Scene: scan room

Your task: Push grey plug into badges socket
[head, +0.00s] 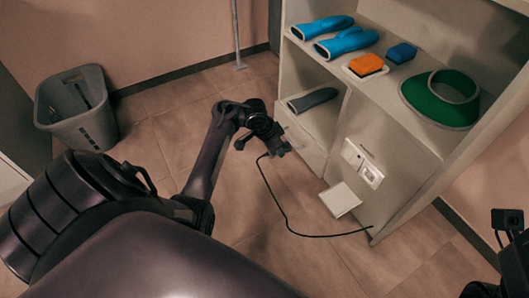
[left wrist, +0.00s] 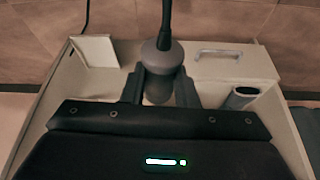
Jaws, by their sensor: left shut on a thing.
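My left gripper (head: 279,150) is shut on the grey plug, out in front of the cabinet and to the left of the socket panel. In the left wrist view the grey plug (left wrist: 163,56) sits between the two dark fingers (left wrist: 160,90), its cable running away at the top. In the head view the plug is mostly hidden by the gripper. A white socket panel (head: 362,161) is on the cabinet, apart from the plug. Its labels are too small to read, so I cannot tell which socket is badges. My right gripper is not clearly seen.
A black cable (head: 284,214) hangs from the gripper to the floor by the cabinet. A white square plate (head: 340,199) stands out low on the cabinet (head: 385,115). Blue gloves (head: 345,42), sponges and a green visor (head: 440,98) lie on top. A grey bin (head: 78,108) stands left.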

